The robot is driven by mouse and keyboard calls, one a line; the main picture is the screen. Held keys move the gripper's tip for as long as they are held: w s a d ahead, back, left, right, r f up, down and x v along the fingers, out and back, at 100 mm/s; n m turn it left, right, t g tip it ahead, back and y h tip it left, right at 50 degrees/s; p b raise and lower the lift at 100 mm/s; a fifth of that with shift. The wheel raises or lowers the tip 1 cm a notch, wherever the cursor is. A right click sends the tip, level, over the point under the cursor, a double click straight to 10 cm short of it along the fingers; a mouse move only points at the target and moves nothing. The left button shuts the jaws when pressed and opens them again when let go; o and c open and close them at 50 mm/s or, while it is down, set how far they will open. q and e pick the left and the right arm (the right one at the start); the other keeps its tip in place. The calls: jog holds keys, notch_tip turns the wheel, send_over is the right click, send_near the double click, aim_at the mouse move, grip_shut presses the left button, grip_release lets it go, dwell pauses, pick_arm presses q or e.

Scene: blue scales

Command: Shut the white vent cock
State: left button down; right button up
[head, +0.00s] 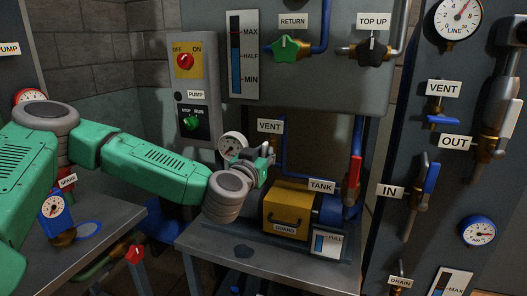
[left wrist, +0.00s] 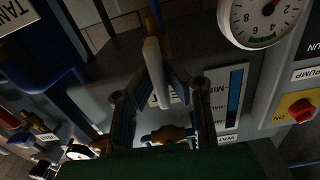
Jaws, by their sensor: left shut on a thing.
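The white vent cock sits by the VENT label (head: 270,127) on the tank unit, mostly hidden behind my gripper in the head view. In the left wrist view its white lever (left wrist: 157,88) lies between the two dark fingers. My left gripper (head: 264,158) is at the cock, below the label, and its fingers are closed on the lever, as the left wrist view (left wrist: 156,66) also shows. The lever's exact angle to its pipe is hard to tell. My right gripper is not in view.
A round gauge (head: 232,146) stands close left of my gripper. A yellow guard box (head: 287,208) is just below, and a red-handled valve (head: 356,168) is to the right. Another VENT valve with a blue handle (head: 438,122) is on the right panel.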

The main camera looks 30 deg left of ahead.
pick_arm(q)
jog(key=m+p, duration=0.2)
jog(key=p, duration=0.2)
jog(key=r+m+p, duration=0.1)
jog(key=m+p, duration=0.2)
jog(key=p, duration=0.1)
jog(key=shift+w+d, duration=0.15)
jog(key=shift+w, duration=0.05)
jog(key=shift+f+m+p, duration=0.1)
jog(key=shift+m+p, duration=0.7)
jog(key=shift+m, duration=0.3)
jog(key=m+p, duration=0.1)
jog(key=m, duration=0.1)
jog(key=shift+d+f+m, duration=0.1)
jog(key=shift+d+m, duration=0.05)
jog(key=shift+m, duration=0.25)
jog(key=shift+f+m+p, duration=0.1)
jog(key=shift+m+p, duration=0.35)
jog(key=shift+m, duration=0.45)
jog(key=shift+f+m, duration=0.15)
jog(key=shift+m, duration=1.25)
jog(key=shift+f+m, duration=0.1)
jog(key=shift+m, duration=1.3)
